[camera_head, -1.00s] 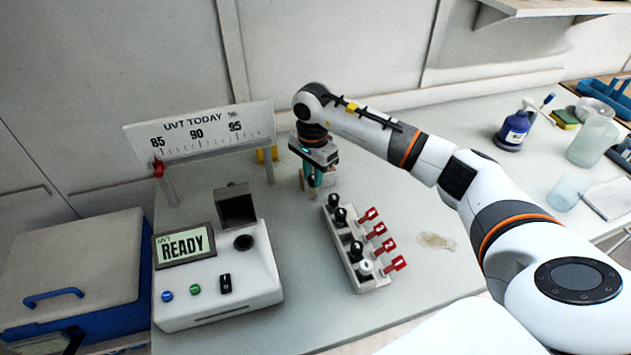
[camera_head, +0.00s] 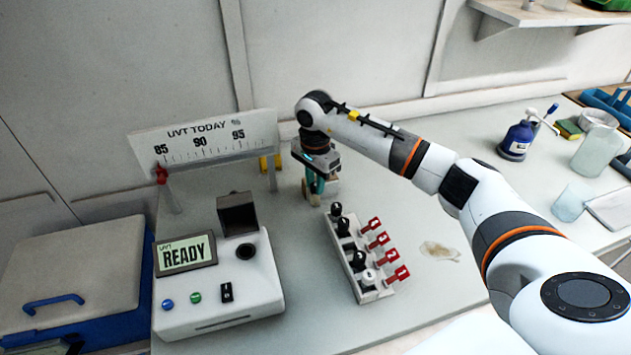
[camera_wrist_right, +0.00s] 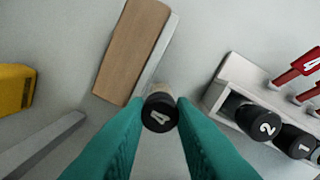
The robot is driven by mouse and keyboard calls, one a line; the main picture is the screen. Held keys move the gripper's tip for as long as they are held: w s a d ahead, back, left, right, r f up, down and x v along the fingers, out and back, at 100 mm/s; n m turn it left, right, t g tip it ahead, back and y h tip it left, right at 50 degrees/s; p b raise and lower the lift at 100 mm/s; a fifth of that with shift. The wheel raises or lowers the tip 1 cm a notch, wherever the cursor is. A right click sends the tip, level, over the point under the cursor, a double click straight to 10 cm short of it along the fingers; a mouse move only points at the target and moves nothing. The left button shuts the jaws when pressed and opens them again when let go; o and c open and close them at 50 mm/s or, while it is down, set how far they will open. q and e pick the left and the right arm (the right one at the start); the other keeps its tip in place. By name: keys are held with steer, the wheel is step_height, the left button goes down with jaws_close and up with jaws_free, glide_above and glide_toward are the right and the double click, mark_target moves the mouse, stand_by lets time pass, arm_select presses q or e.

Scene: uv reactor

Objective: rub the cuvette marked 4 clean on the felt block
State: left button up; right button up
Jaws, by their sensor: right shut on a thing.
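My right gripper (camera_head: 316,188) is shut on the cuvette marked 4 (camera_wrist_right: 158,112). In the right wrist view its black cap with a white 4 sits between the teal fingertips; the cap hides most of the body below. The felt block (camera_wrist_right: 132,48), brown with a pale strip along one side, lies just beyond the cuvette. The cuvette is close beside its pale edge; I cannot tell if they touch. In the head view the gripper partly hides the block (camera_head: 333,187). My left gripper is not in view.
A pale rack (camera_head: 347,262) with capped cuvettes and red numbered tags stands right of the gripper. The UVT meter (camera_head: 255,290) reads READY at front left. A scale board (camera_head: 205,140) stands behind it.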

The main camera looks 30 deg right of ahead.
steer(key=shift+w, duration=0.25)
steer(key=shift+d, duration=0.15)
steer(key=shift+s+d+b, duration=0.15)
steer(key=shift+d+b, duration=0.05)
steer(key=shift+d, duration=0.45)
steer(key=shift+s+d+b, duration=0.15)
steer(key=shift+d+b, duration=0.05)
steer(key=shift+d, duration=0.4)
steer(key=shift+d, duration=0.1)
steer(key=shift+s+d, duration=0.15)
steer(key=shift+d, duration=0.45)
steer(key=shift+s+d, duration=0.15)
steer(key=shift+d, duration=0.4)
steer(key=shift+w+a, duration=0.2)
steer(key=shift+a, duration=0.5)
steer(key=shift+w+a, duration=0.15)
steer(key=shift+a, duration=0.55)
steer(key=shift+a, duration=0.1)
